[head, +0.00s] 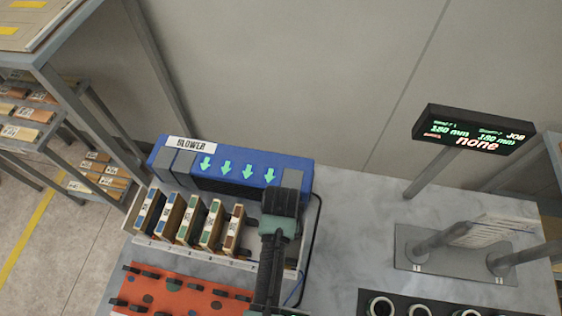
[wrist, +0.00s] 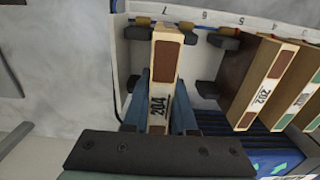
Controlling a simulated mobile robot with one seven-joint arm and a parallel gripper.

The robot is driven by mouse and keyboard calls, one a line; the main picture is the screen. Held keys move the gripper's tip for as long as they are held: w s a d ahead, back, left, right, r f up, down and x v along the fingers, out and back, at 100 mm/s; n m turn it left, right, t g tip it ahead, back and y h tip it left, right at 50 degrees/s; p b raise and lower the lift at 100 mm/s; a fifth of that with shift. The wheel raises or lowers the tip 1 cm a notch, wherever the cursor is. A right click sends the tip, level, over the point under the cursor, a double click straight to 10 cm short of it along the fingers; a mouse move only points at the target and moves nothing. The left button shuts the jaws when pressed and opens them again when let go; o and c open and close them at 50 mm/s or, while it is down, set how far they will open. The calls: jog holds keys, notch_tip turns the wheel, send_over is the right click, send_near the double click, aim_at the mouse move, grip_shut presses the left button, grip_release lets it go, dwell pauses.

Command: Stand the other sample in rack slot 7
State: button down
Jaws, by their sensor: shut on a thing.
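My gripper (wrist: 158,118) is shut on sample 204 (wrist: 162,95), a pale-edged block with a brown patch, in the wrist view. The sample is upright at the rack's end bay, close to the label 7 (wrist: 192,14). Dark pads of the rack stand on both sides of it. I cannot tell whether its foot is seated. In the head view my gripper (head: 283,215) is over the right end of the white rack (head: 170,247) and hides the held sample. Sample 202 (wrist: 262,90) stands in the rack beside it, with a gap between.
Several samples (head: 188,220) fill the rack to the left. The blue blower (head: 240,170) runs right behind the rack. A red dotted board (head: 165,290) lies in front. A display (head: 470,135) reads "none". Bare bench (head: 350,220) lies to the right.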

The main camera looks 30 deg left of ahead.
jog(key=shift+f, duration=0.15)
jog(key=shift+f+b, duration=0.9)
jog(key=shift+f, duration=0.3)
jog(key=shift+c, duration=1.2)
grip_release()
jog(key=shift+r, duration=0.15)
notch_tip(320, 180, up, 8)
jog(key=p, duration=0.8)
